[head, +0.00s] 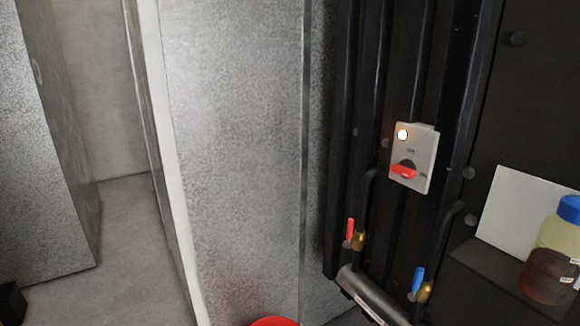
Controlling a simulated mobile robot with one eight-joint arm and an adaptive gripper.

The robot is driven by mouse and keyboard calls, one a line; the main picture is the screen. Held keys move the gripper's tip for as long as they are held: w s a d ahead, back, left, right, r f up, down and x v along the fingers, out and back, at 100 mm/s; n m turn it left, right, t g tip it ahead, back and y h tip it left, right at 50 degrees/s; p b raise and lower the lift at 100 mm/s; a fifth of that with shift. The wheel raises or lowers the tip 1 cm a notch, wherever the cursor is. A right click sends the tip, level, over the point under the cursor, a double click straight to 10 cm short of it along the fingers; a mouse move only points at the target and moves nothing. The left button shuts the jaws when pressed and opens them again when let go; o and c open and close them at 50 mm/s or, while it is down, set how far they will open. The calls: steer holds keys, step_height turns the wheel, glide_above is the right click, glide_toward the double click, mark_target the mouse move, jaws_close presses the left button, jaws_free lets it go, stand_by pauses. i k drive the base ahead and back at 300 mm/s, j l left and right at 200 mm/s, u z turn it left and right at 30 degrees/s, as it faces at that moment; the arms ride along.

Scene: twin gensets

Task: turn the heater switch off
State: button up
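The heater switch (414,158) is a light grey box on the dark ribbed panel, right of centre in the head view. A lit white-orange lamp (402,134) glows at its upper left. Its red rotary handle (403,171) lies nearly level, with one end towards the small mark at the right that seems to read ON. Another small mark above the handle seems to read OFF. Nothing covers the switch. My gripper is not in view.
Below the switch are pipes with a red-handled valve (349,230) and a blue-handled valve (418,281). A blue-capped bottle (553,262) stands on a dark shelf at right. A grey metal wall (235,150) stands left. A red rounded thing shows at the bottom edge (273,321).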

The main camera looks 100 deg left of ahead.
mark_target(407, 169)
steer(key=u, duration=2.7)
